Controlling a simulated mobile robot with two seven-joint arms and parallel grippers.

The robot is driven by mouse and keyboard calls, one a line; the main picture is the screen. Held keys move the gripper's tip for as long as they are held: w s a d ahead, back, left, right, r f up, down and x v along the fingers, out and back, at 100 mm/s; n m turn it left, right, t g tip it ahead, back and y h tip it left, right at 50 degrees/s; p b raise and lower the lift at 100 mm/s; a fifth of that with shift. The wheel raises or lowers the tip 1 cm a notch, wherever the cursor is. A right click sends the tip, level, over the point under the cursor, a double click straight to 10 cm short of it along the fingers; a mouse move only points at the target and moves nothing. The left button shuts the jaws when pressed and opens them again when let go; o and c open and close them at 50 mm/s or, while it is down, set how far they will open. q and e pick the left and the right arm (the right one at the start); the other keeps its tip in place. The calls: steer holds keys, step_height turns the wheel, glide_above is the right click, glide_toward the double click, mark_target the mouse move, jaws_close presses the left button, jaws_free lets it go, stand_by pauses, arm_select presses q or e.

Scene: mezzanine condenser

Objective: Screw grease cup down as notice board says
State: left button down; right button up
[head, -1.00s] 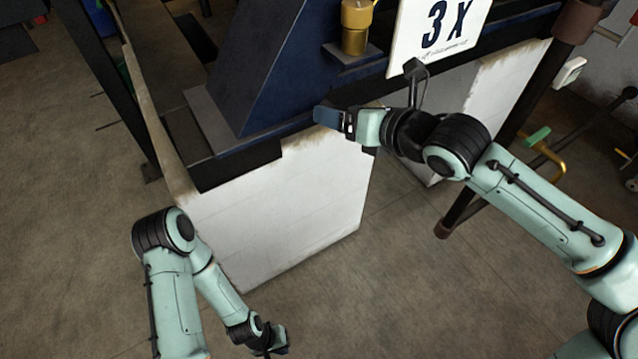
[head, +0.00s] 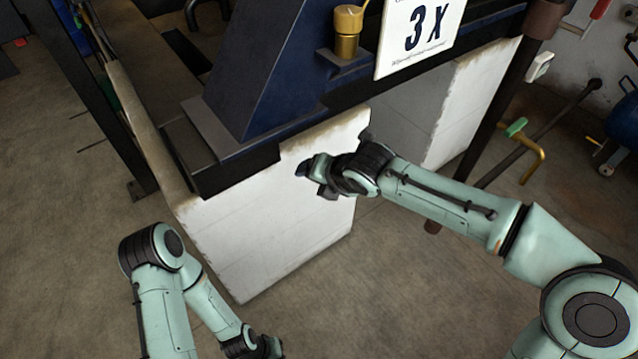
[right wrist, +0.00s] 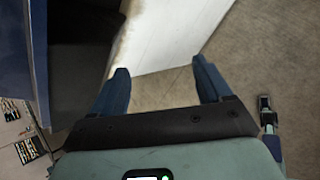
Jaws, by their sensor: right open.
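The brass grease cup (head: 347,32) stands upright on a small ledge of the blue machine frame, at the top of the head view. The white notice board (head: 420,36) just right of it reads "3 X", with smaller lettering too small to read. My right gripper (head: 304,168) is below the cup, in front of the white plinth and apart from the cup. In the right wrist view my right gripper (right wrist: 162,78) has its two blue fingers spread with nothing between them. My left gripper (head: 272,348) hangs low at the bottom edge, its fingers too small to read.
The white plinth (head: 270,235) and the blue frame (head: 270,70) stand in front of me. A dark upright post (head: 490,110) is right of the board. A yellow bent handle with a green grip (head: 517,128) is beyond it. The floor in front is clear.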

steer(key=shift+s+d+f+m+h, duration=0.2)
steer(key=shift+d+f+m+h, duration=0.15)
steer(key=shift+m, duration=0.25)
